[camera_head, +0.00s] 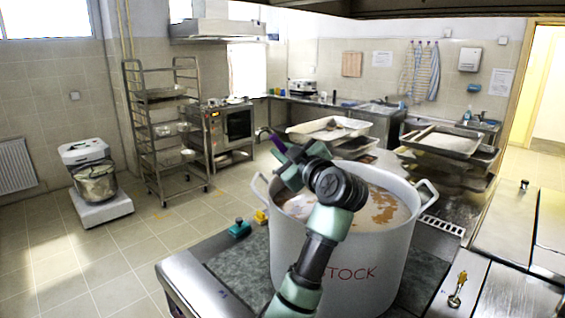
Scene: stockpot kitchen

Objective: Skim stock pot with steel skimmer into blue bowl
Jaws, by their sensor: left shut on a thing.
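The white stock pot (385,262), marked "STOCK", stands on the dark cooktop. Brown liquid with tan patches of scum (384,208) shows inside it. My left arm crosses in front of the pot, and its gripper (283,160) is above the pot's far left rim. It is shut on a slim thing with a dark purple end, apparently the handle of the steel skimmer (271,138). The skimmer's head cannot be made out. No blue bowl can be made out. My right gripper is not in view.
A small teal item (239,228) and a yellow item (262,216) lie left of the pot. A brass-coloured fitting (457,290) stands on the right-hand counter. Trays (446,142) stand behind the pot. A tiled floor (100,262) is open at left.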

